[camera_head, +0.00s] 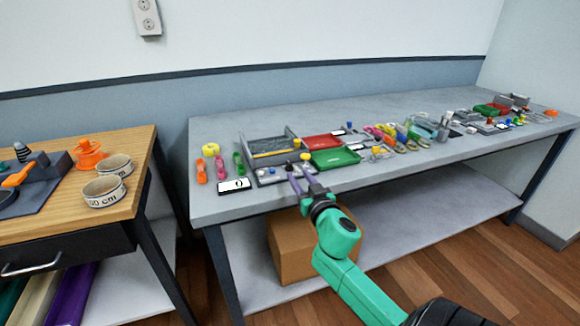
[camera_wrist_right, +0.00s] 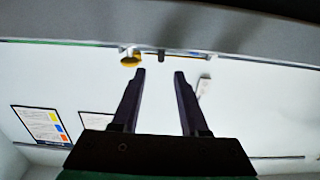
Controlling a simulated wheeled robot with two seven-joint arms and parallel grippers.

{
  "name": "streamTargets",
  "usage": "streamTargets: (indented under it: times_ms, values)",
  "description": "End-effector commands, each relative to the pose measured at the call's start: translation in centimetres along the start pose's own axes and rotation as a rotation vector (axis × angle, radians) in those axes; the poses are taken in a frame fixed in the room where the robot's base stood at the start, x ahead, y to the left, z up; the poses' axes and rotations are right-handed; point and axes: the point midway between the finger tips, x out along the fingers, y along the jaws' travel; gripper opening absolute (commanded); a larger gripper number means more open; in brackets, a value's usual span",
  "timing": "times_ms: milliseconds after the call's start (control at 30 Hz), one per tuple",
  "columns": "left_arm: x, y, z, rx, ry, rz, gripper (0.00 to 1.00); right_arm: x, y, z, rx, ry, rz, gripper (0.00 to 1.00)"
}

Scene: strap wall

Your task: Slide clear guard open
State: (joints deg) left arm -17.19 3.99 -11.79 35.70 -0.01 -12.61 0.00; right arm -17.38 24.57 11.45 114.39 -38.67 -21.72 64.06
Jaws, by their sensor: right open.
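I cannot pick out a clear guard for certain in either view. My right gripper (camera_head: 299,173) is at the near edge of the grey table, its purple fingers apart and empty. Its tips are by a small grey fixture (camera_head: 268,179) with a yellow knob (camera_head: 305,157) close beyond. In the right wrist view the open fingers (camera_wrist_right: 159,74) point at a grey edge, with a yellow knob (camera_wrist_right: 130,57) just past the left finger. No contact shows. My left gripper is out of view.
On the grey table (camera_head: 215,208) stand a grey tray (camera_head: 255,147), a red bin (camera_head: 321,141), a green bin (camera_head: 336,158) and several small tools. A cardboard box (camera_head: 290,250) sits on the shelf below. A wooden table (camera_head: 135,150) is at left.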

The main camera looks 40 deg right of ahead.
Motion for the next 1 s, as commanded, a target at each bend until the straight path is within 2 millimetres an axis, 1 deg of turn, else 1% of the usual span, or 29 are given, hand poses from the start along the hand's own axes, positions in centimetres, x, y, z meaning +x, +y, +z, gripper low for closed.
streamTargets:
  times_ms: [33,100,200,300,400,600,633,667,700,733,1000]
  values:
    - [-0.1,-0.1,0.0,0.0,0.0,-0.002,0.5,1.4,0.0,-0.3,-0.004,0.004,0.0,0.44]
    - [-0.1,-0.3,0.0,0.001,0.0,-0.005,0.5,3.2,0.0,-0.1,-0.003,0.002,0.0,0.44]
    - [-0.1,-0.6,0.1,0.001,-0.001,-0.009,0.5,5.4,0.0,-0.1,-0.002,0.002,0.001,0.44]
    - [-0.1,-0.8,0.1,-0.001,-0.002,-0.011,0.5,6.7,0.0,0.0,-0.002,0.0,0.001,0.44]
    - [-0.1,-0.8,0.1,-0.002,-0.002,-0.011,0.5,7.2,0.0,0.1,-0.001,-0.001,0.0,0.44]
    - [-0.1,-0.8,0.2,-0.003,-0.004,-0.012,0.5,7.2,0.0,0.1,0.0,-0.002,-0.001,0.44]
    - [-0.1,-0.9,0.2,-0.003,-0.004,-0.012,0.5,7.2,0.0,0.1,0.0,-0.002,-0.001,0.36]
    - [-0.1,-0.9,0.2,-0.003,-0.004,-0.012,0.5,7.2,0.0,0.1,0.0,-0.002,-0.001,0.25]
    - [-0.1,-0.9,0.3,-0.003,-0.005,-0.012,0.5,7.2,0.0,0.1,0.0,-0.002,-0.001,0.09]
    - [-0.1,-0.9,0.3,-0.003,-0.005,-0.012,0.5,7.2,0.0,0.1,0.0,-0.002,-0.001,0.0]
    - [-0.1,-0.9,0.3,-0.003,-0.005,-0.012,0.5,7.2,0.0,0.1,0.0,-0.002,-0.001,0.0]
